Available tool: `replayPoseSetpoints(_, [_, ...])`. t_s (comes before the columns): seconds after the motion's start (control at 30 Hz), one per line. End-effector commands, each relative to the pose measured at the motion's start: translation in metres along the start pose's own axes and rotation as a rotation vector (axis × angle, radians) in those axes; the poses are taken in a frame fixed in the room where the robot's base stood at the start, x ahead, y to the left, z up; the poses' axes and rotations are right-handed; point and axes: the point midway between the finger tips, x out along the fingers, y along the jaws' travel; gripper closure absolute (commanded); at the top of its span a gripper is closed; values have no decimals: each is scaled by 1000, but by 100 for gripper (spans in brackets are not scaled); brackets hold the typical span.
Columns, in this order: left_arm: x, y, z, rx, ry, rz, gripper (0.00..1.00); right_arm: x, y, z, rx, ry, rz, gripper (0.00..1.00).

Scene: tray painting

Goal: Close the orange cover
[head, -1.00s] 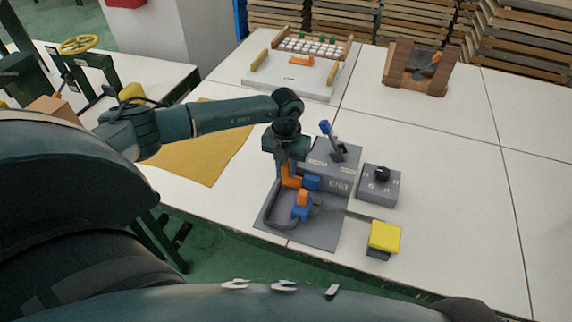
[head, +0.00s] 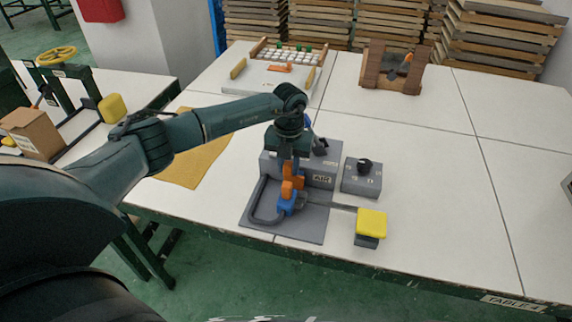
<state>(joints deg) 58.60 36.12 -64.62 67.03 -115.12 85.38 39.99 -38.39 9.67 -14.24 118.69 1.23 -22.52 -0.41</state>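A grey device with an upright box marked AIR (head: 321,180) stands on a dark grey base plate (head: 310,222) near the table's front edge. Small orange parts (head: 287,189) show in front of the box, above a blue fitting (head: 287,207) joined to a dark hose. Which orange part is the cover, and how far it is open, I cannot tell. My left gripper (head: 291,166) points down directly above or against these orange parts. Its fingertips are small and partly lost among them, so its opening is unclear. My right gripper is out of view.
A grey knob box (head: 361,178) and a yellow-topped block (head: 370,222) stand right of the device. A yellow cloth (head: 193,160) lies left, under my arm. A white tray (head: 262,82) and a brown wooden stand (head: 393,68) are farther back. The table's right side is clear.

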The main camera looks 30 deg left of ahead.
Motion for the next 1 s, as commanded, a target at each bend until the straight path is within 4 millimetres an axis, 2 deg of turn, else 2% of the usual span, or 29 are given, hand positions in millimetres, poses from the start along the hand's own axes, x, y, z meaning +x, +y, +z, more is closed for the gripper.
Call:
replayPoseSetpoints(0.03, [-1, -4, 0, 5, -2, -8, 74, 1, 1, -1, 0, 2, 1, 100])
replayPoseSetpoints(0.23, [-1, -3, 0, 5, -2, -6, 57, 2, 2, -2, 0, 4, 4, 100])
replayPoseSetpoints(0.57, [-6, -2, 0, 3, -3, -4, 56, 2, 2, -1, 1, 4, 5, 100])
replayPoseSetpoints(0.77, [-38, -2, 1, 4, -7, -5, 56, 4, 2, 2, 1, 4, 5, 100])
replayPoseSetpoints(1.0, [-92, -2, 1, 4, -6, -6, 56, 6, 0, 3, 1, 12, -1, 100])
